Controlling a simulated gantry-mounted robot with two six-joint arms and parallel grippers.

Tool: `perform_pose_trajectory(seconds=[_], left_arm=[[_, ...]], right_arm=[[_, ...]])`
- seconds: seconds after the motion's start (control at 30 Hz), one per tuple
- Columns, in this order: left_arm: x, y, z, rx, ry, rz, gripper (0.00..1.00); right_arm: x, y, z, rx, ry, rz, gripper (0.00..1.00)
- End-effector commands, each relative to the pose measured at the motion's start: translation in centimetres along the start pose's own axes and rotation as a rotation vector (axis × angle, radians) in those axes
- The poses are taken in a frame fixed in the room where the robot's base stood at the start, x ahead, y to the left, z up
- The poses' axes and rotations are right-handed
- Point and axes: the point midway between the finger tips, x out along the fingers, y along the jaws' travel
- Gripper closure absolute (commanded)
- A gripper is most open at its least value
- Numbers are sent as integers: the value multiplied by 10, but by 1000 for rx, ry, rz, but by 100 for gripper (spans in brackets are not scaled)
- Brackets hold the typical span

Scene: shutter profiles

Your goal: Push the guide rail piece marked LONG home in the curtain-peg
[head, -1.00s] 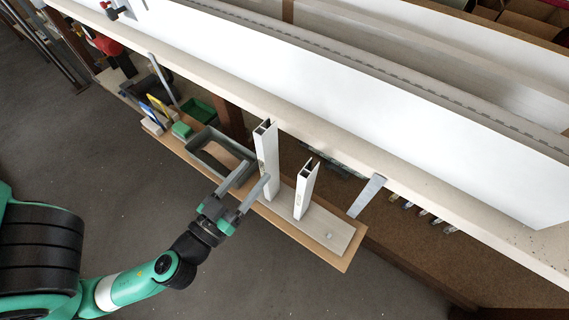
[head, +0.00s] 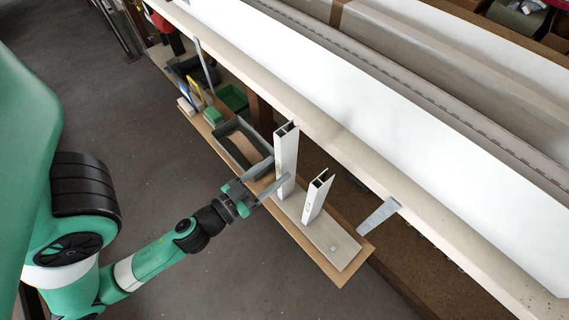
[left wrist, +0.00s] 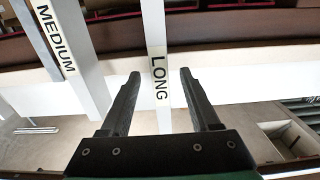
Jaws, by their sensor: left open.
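The guide rail piece marked LONG (head: 286,160) is a tall white hollow profile, standing upright on a pale board (head: 325,232). Its label (left wrist: 159,78) shows in the left wrist view, between my fingers. My left gripper (head: 279,170) is open, with its fingers pointing at this profile, one on each side in the wrist view (left wrist: 160,80). I cannot tell whether either finger touches it. A shorter white profile (head: 317,196) stands to its right; the wrist view shows a MEDIUM label (left wrist: 55,38) on the neighbouring piece. The profiles' lower seating is unclear. My right gripper is not in view.
A grey open bin (head: 236,152) stands on the brown shelf (head: 338,276) left of the profiles, with green bins beyond. A grey bracket (head: 378,214) is to the right. A long white beam (head: 440,150) runs behind. Open floor lies in front.

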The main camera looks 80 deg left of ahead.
Motion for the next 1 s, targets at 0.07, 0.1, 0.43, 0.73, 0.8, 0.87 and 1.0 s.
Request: perform_pose_trajectory(seconds=[0.07, 0.1, 0.43, 0.73, 0.8, 0.87, 1.0], left_arm=[[12, 0, -7, 1, 1, -1, 38], [16, 0, -5, 1, 1, -1, 38], [37, -1, -2, -1, 0, -1, 38], [72, 0, 6, 0, -1, 0, 38], [71, 0, 7, 0, -1, 0, 38], [71, 0, 7, 0, -1, 1, 38], [71, 0, 7, 0, -1, 1, 57]], right_arm=[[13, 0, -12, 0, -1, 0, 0], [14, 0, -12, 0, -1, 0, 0], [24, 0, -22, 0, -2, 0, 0], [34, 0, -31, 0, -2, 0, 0], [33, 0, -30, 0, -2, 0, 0], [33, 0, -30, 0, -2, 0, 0], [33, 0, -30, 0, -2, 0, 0]])
